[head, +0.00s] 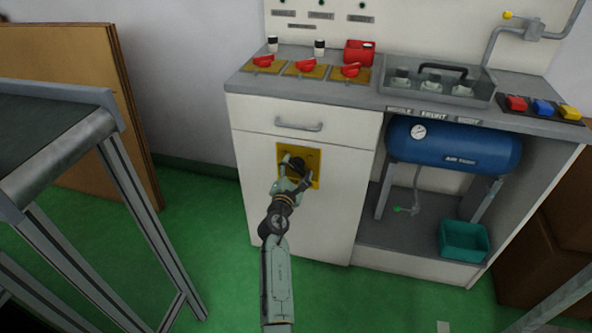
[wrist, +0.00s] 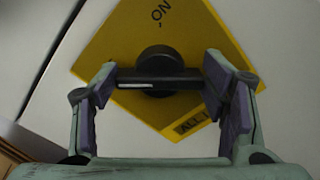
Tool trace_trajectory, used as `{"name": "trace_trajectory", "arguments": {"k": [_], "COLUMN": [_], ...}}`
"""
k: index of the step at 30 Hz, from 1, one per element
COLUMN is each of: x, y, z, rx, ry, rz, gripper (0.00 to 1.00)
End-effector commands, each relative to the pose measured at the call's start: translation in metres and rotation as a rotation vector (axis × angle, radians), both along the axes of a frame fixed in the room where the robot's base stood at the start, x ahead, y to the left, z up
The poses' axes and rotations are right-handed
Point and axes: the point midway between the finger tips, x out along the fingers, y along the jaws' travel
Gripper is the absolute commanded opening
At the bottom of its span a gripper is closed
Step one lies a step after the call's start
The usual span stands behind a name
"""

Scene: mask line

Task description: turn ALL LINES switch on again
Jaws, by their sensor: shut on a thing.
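The ALL LINES switch is a black rotary knob with a bar handle (wrist: 158,77) on a yellow plate (wrist: 115,50). The plate (head: 313,160) is on the white cabinet's door in the head view. In the wrist view the plate looks tilted, with "ON" near the top and a partly hidden "ALL L..." label (wrist: 193,126) at the lower right. A pale line marks the handle's left part. My gripper (wrist: 160,83) is shut on the handle, one finger at each end. In the head view my gripper (head: 296,172) covers much of the knob.
A drawer handle (head: 299,125) sticks out just above the plate. A blue air tank (head: 455,145) and a teal bin (head: 464,240) are in the open bay to the right. A dark-topped metal-framed table (head: 45,130) stands at the left. Green floor is clear before the cabinet.

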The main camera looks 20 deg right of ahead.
Motion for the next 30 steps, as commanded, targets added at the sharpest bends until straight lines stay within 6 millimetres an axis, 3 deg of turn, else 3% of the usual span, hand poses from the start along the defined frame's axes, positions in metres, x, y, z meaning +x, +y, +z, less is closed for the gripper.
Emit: {"name": "trace_trajectory", "arguments": {"k": [3,14,30], "x": [-0.0001,-0.0002,-0.0006], "y": [0.0,-0.0002,-0.0009], "z": [-0.0002,-0.0016,-0.0049], "rx": [0.0,0.056,0.429], "ry": [0.0,-0.039,-0.292], "rz": [0.0,-0.001,0.0], "gripper": [0.39,0.39,0.39]}}
